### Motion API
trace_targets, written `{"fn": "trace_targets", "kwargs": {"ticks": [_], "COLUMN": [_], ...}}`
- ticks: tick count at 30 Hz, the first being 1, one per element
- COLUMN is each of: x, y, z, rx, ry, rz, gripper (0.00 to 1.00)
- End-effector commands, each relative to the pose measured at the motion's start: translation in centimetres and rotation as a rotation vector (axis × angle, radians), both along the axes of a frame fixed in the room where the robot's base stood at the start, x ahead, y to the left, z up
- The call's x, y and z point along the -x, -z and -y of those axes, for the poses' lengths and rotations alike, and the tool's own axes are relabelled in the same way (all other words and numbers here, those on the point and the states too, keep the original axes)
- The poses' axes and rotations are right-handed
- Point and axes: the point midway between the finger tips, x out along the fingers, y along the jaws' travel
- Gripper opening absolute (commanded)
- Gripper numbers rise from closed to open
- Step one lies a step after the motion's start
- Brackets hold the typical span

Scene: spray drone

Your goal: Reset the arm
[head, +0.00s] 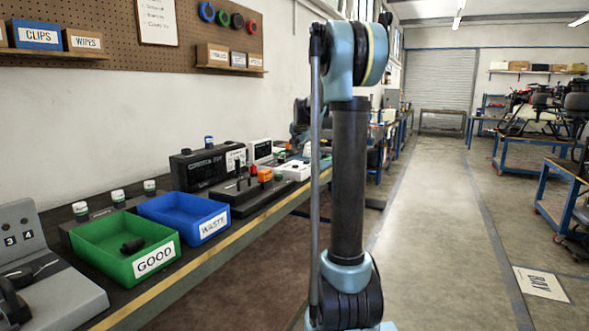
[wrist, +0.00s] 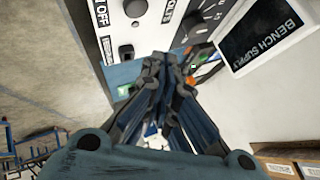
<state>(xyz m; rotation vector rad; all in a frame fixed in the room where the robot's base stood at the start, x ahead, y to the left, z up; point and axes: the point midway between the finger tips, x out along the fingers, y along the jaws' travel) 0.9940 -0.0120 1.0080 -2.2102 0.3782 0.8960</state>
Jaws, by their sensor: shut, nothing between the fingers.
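My arm (head: 349,180) stands upright in the middle of the head view, with a joint at its top. My gripper (wrist: 166,60) is in the wrist view, its fingers together and nothing between them. A bench supply (wrist: 262,38) with a dark screen, knobs and a switch lies just beyond the fingertips in that view. I cannot tell whether the fingers touch it. I cannot make out my gripper clearly in the head view.
The workbench (head: 225,238) runs along the left, bearing a green GOOD bin (head: 112,262) with a dark part inside, a blue WASTE bin (head: 190,218) and a dark tester box (head: 205,168). Open floor (head: 440,230) lies to the right, with blue carts (head: 545,147) beyond.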

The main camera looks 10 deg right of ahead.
Motion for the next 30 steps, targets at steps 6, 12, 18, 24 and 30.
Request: {"fn": "trace_targets", "kwargs": {"ticks": [6,12,18,24,30], "x": [0.0,0.0,0.9,6.7,14.7], "y": [-1.2,-1.2,-1.1,-0.2,1.6], "z": [0.0,0.0,0.0,-0.3,-0.6], "rx": [0.000,0.000,0.008,0.059,0.126], "ry": [0.000,0.000,-0.008,-0.064,-0.147], "rz": [0.000,0.000,-0.009,-0.065,-0.145], "gripper": [0.00,0.00,0.00,0.00,0.00]}}
